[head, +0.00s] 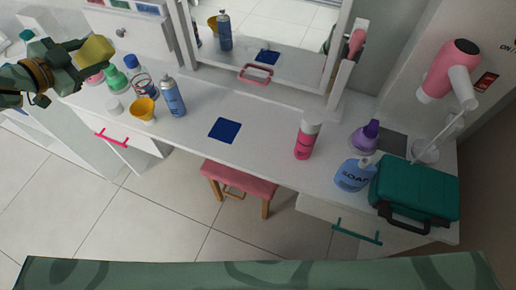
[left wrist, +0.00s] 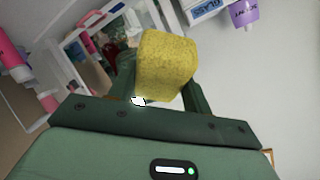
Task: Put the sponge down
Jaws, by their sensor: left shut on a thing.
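A yellow sponge (head: 96,50) is held in my left gripper (head: 78,60) at the upper left of the head view, above the left end of the white counter. In the left wrist view the sponge (left wrist: 168,66) sits between the two dark green fingers of the left gripper (left wrist: 160,95), which are shut on it. The sponge appears raised clear of the counter. My right gripper is not in either view.
The white counter (head: 262,140) holds a dark blue square (head: 225,130), a blue spray can (head: 173,97), a yellow cup (head: 143,109), a pink bottle (head: 306,139), a soap bottle (head: 352,175) and a teal case (head: 415,188). The counter's middle is mostly clear. A pink stool (head: 240,182) stands in front.

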